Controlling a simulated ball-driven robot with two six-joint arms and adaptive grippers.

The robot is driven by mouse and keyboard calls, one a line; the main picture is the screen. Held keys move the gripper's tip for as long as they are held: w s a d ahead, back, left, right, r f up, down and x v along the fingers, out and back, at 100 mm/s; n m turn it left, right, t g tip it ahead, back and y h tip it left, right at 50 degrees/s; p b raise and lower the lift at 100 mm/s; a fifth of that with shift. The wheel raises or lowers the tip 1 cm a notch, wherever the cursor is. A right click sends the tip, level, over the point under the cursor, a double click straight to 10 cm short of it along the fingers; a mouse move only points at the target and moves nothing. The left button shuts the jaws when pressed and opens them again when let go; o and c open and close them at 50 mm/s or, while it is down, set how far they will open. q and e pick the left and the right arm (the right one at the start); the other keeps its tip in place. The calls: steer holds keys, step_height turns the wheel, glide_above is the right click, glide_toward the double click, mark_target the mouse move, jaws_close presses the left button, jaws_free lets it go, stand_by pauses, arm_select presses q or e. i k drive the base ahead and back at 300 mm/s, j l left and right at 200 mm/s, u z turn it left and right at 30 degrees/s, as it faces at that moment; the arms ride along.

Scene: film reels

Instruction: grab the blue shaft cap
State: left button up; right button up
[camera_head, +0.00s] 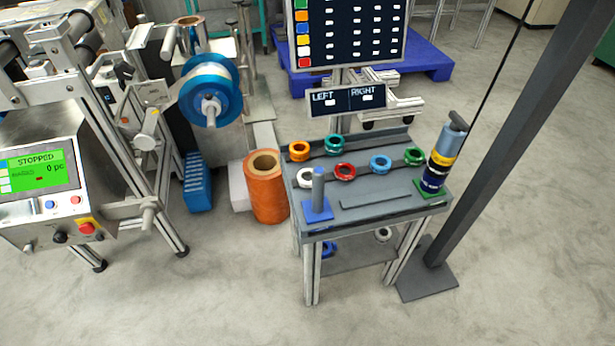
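A light blue ring-shaped cap (381,164) lies on the grey work table (375,188), between a red cap (345,171) and a green cap (414,156). A darker blue ring (328,250) sits on the table's lower shelf, partly hidden by the table top and frame. Which of the two is the blue shaft cap, I cannot tell for sure. Neither of my grippers shows in the head view.
Orange (299,151), teal (334,145) and white (305,178) caps share the table. A grey post (318,185) on a blue base stands front left; a blue-yellow stack (435,172) stands right. A dark column (490,150) rises at right. Front floor is clear.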

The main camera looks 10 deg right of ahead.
mark_target(448, 142)
steer(key=z, duration=1.3)
